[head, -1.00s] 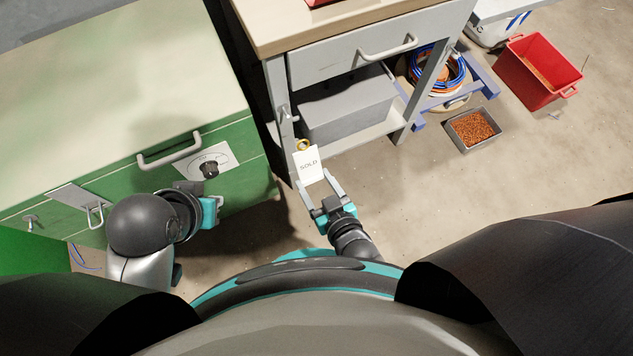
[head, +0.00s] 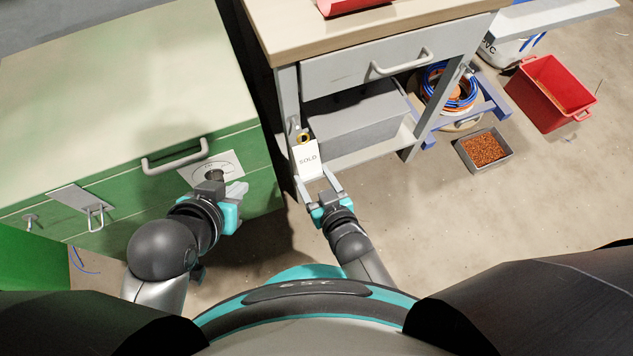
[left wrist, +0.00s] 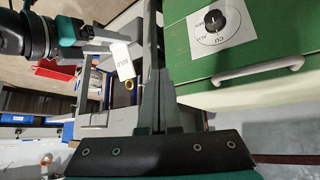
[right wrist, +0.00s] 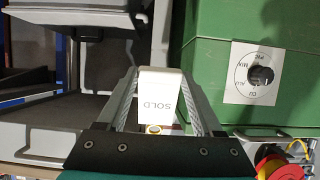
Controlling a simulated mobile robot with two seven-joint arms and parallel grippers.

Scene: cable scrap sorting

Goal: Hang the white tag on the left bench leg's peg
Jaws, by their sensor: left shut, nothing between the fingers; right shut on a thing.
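The white tag (head: 307,160), marked SOLD, has a gold ring at its upper end in the head view. My right gripper (head: 319,184) is shut on the tag's lower end, and the tag stands up from the fingers. In the right wrist view the tag (right wrist: 158,95) sits between the fingers. The left bench leg (head: 288,95) is grey and stands just behind the ring. A small peg (head: 294,121) seems to stick out from it, close to the ring; I cannot tell whether they touch. My left gripper (head: 238,190) is shut and empty, in front of the green cabinet.
The green cabinet (head: 240,145) with a handle and a dial (head: 212,172) stands left of the bench. A grey box (head: 355,115) lies on the bench's lower shelf. A red bin (head: 550,92) and a tray of copper bits (head: 484,149) stand right. The floor in front is clear.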

